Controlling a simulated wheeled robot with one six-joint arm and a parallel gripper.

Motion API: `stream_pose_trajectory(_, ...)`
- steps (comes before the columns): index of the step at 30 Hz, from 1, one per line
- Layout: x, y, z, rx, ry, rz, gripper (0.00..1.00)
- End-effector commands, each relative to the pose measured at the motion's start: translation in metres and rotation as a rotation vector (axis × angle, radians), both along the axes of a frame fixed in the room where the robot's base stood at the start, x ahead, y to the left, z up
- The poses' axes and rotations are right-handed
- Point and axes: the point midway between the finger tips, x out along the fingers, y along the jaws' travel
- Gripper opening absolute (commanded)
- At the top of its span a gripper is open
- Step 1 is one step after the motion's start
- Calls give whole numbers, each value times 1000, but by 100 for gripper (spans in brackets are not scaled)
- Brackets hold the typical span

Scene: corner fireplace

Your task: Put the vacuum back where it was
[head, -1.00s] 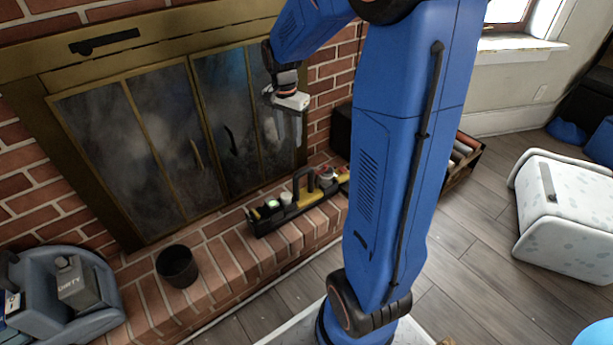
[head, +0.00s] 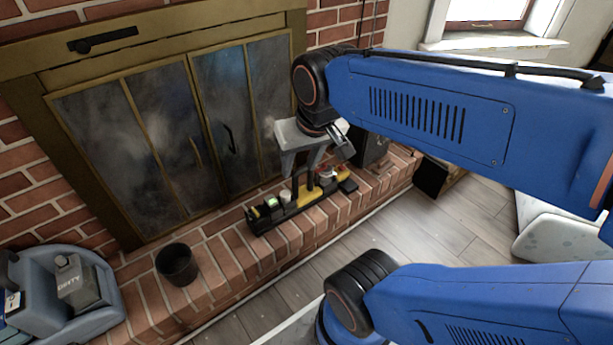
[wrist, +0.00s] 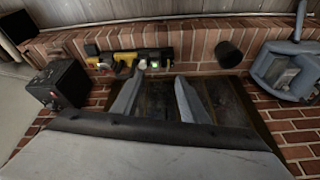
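A blue-grey machine with a tank marked DIRTY, apparently the vacuum (head: 97,308), stands at the lower left of the head view, partly cut off by the frame edge. It also shows at the right of the wrist view (wrist: 290,70). My gripper (head: 299,172) is in front of the fireplace doors, near the tool caddy and well to the right of the machine. In the wrist view the two fingers of my gripper (wrist: 160,77) are apart with nothing between them.
A black bucket (head: 177,265) and a yellow-black tool caddy (head: 262,222) stand on the brick hearth (head: 222,262). A black box (wrist: 60,84) is at the hearth's other end. Grey floor (head: 415,225) beside the hearth is clear.

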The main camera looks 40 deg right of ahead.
Motion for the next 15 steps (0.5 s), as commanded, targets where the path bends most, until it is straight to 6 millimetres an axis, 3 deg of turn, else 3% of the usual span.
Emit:
stream_pose_trajectory(6,-32,8,-3,-40,-49,138,40)
stream_pose_trajectory(15,-39,10,-5,-52,-59,176,40)
